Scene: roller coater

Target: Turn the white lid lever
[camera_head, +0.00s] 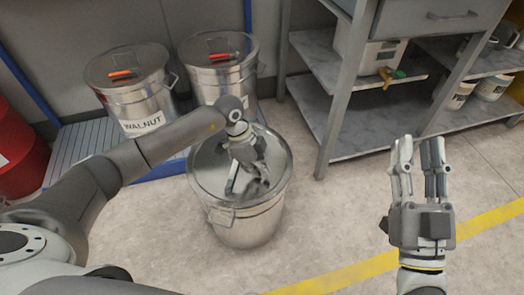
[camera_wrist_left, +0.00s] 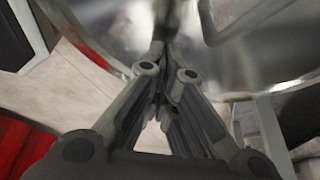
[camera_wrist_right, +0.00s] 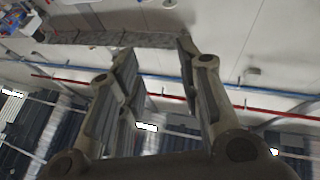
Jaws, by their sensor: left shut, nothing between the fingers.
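A steel drum (camera_head: 245,222) with a shiny metal lid (camera_head: 208,165) stands on the floor in the middle of the head view. My left gripper (camera_head: 252,186) reaches down over this lid, its fingers shut and empty. In the left wrist view the shut fingertips (camera_wrist_left: 164,50) point at the shiny metal lid (camera_wrist_left: 235,70). I cannot make out a white lever; my left gripper covers part of the lid. Whether the fingertips touch anything there is unclear. My right gripper (camera_head: 419,150) is open and empty, raised over the floor at the right, away from the drum.
Two more drums stand behind on a blue-edged grate: one labelled WALNUT (camera_head: 140,105) with an orange lever (camera_head: 120,74), one with a red lever (camera_head: 221,57). A grey shelf (camera_head: 350,118) stands right of the drum. A red barrel (camera_head: 18,150) is far left.

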